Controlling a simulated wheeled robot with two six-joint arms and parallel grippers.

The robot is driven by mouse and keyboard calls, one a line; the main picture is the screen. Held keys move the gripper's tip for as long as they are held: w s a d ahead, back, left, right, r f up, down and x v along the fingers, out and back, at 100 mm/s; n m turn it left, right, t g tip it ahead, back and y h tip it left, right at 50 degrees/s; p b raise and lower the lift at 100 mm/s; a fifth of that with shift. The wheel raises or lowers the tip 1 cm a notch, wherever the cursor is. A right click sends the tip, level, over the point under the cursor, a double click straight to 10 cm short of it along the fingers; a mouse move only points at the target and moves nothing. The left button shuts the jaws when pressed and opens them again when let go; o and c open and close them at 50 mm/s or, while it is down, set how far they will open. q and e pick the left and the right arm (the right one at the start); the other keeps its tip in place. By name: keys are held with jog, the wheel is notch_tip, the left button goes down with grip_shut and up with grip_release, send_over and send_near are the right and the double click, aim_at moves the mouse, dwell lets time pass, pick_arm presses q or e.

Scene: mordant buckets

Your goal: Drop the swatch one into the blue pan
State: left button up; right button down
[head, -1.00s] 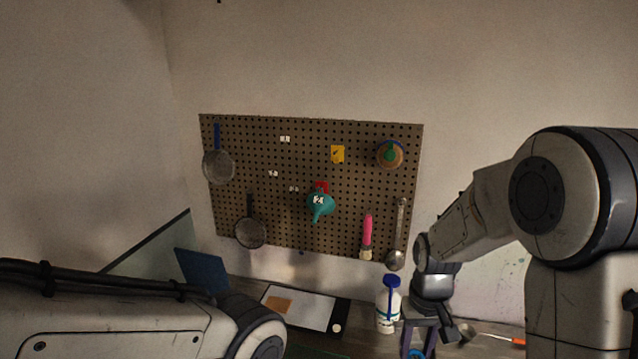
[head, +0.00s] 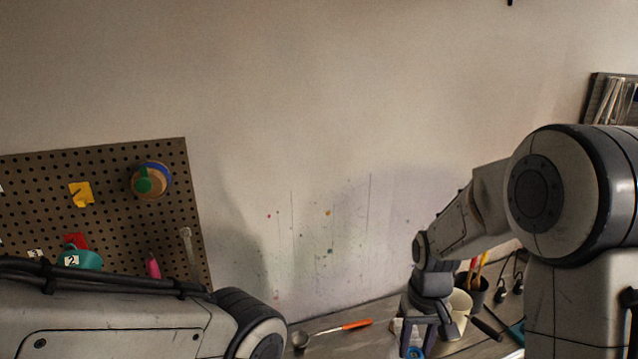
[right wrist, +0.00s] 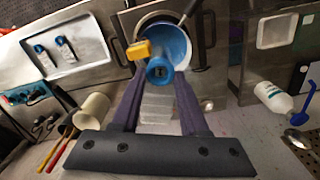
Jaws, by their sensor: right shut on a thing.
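My right gripper (right wrist: 160,72) has its two purple fingers closed in on a blue round-ended piece with a small dark mark, which I take to be the swatch (right wrist: 158,76); I cannot read its number. A pale, layered patch shows between the fingers. Just beyond is a round metal pan with blue inside (right wrist: 174,42), and the held piece overlaps its near edge in this view. I cannot tell the height between them. In the head view my right gripper (head: 418,338) is at the bottom, with a bit of blue at its tips. My left gripper is out of view.
A yellow block (right wrist: 138,51) shows beside the held piece. A white cup (right wrist: 92,112) and brushes are at left; a white bottle (right wrist: 272,97) and blue ladle (right wrist: 297,117) are at right. In the head view, an orange-handled tool (head: 355,325) lies left of my gripper.

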aim_at(417, 353)
jog(key=shift+d+f, duration=0.15)
jog(key=shift+f, duration=0.05)
notch_tip(417, 353, down, 6)
jog(key=b, duration=0.5)
jog(key=shift+s+d+r, duration=0.1)
jog(key=shift+d+r, duration=0.05)
jog(key=shift+r, duration=0.1)
jog(key=shift+c, duration=1.8)
grip_release()
notch_tip(417, 353, up, 10)
jog(key=b, duration=0.2)
jog(key=shift+r+b, duration=0.25)
jog(key=shift+b, duration=0.1)
